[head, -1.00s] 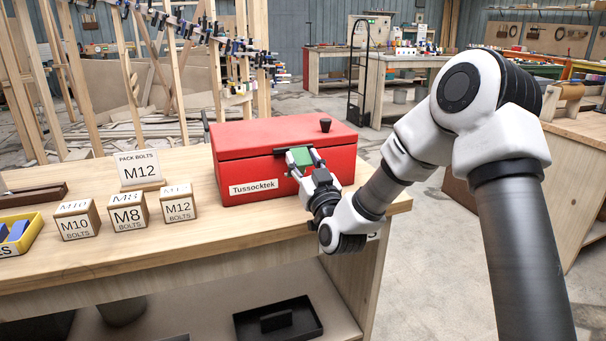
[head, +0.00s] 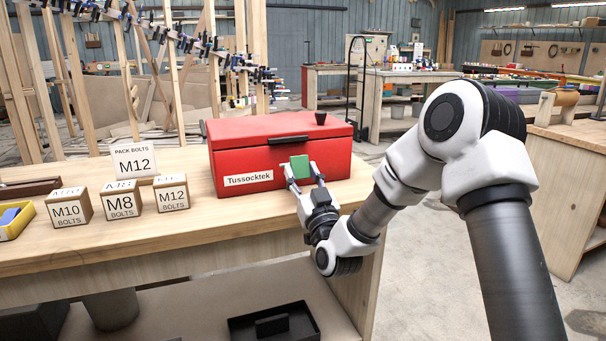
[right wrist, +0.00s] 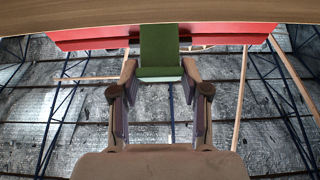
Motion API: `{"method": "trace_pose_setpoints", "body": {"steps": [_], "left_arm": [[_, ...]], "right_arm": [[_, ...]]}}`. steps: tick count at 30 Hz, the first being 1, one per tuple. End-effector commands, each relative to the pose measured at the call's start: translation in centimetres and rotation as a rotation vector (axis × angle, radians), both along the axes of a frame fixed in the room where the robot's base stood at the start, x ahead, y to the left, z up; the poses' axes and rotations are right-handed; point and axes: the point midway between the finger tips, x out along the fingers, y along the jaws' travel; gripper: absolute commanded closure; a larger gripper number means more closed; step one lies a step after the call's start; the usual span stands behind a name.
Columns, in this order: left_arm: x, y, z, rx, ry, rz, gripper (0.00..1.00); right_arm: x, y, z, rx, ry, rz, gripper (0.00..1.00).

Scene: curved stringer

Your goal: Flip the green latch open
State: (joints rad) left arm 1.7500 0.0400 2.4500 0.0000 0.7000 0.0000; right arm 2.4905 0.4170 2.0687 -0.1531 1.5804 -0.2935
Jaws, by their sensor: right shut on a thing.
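The red toolbox (head: 225,150) labelled "Tussocktek" stands on the wooden bench with its lid down. The green latch (head: 299,167) is at its front, below the black handle (head: 288,140). My right gripper (head: 304,178) is shut on the green latch, coming from the front right. In the right wrist view the green latch (right wrist: 160,52) lies between the fingertips of my right gripper (right wrist: 158,74), with the red box (right wrist: 90,37) behind it. How far the latch stands out from the box front I cannot tell. My left gripper is not in view.
The wooden bench (head: 120,230) carries bolt blocks labelled M10 (head: 68,208), M8 (head: 121,200) and M12 (head: 172,194), left of the box. A yellow tray (head: 14,222) is at the far left. A black tray (head: 274,323) lies on the lower shelf.

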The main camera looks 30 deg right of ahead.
Motion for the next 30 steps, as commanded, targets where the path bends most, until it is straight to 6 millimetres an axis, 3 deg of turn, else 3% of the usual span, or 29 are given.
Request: {"method": "trace_pose_setpoints", "body": {"steps": [1, 14, 15, 17, 26, 30], "left_arm": [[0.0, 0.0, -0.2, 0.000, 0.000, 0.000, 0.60], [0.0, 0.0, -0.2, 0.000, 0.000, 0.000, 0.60], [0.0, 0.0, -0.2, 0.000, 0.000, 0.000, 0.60], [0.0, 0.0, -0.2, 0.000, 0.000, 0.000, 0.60], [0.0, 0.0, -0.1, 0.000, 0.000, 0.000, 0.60], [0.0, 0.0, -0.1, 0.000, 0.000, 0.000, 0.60]], "right_arm": [[0.1, 0.0, -0.7, 0.002, 0.015, 0.001, 1.00], [0.1, 0.0, -0.7, 0.002, 0.015, 0.001, 1.00], [0.1, 0.0, -0.7, 0.002, 0.015, 0.001, 0.48], [0.1, 0.0, -0.7, 0.002, 0.014, 0.001, 0.30], [0.0, 0.0, -0.4, 0.001, 0.006, 0.001, 0.30], [-1.1, 0.3, -1.0, 0.002, 0.008, 0.001, 0.30]]}}
